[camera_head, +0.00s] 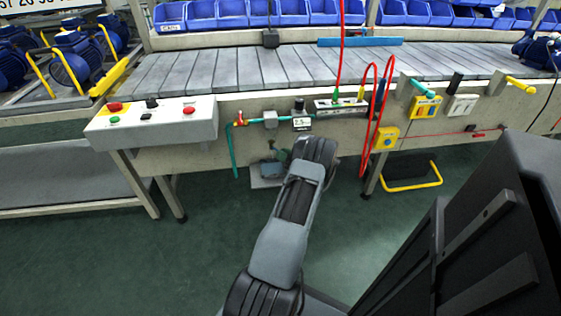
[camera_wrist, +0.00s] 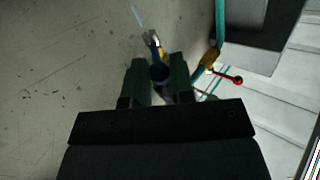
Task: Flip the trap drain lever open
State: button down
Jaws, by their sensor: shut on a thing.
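In the wrist view, a dark blue lever (camera_wrist: 159,73) stands between the two dark green fingers of my gripper (camera_wrist: 160,82), with a brass-coloured part just beyond it. My gripper is shut on this blue lever, which looks like the trap drain lever. Part of it is hidden between the fingers. In the head view, a blue-grey trap-like unit (camera_head: 271,169) sits low under the conveyor, just left of the end of my arm. My fingers and the lever are hidden behind my wrist there.
A brass valve (camera_wrist: 210,58) with a red-tipped handle and teal hose is right of my fingers in the wrist view. In the head view, a control box (camera_head: 155,124) stands left, red hoses (camera_head: 371,130) hang right, and a yellow-handled black pedal (camera_head: 409,175) lies farther right.

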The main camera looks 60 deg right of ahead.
jog(key=n+y, duration=0.1)
jog(key=d+n+y+b, duration=0.1)
jog(key=shift+s+y, duration=0.1)
jog(key=shift+y, duration=0.3)
jog(key=shift+d+r+b, duration=0.1)
jog(key=shift+b, duration=0.2)
jog(key=c, duration=1)
grip_release()
jog(key=shift+s, duration=0.1)
jog(key=s, duration=0.4)
jog(key=s+p, duration=0.1)
jog(key=s, duration=0.4)
jog(key=s+p, duration=0.1)
jog(key=s, duration=0.3)
jog(key=shift+s+d, duration=0.25)
jog(key=shift+d, duration=0.05)
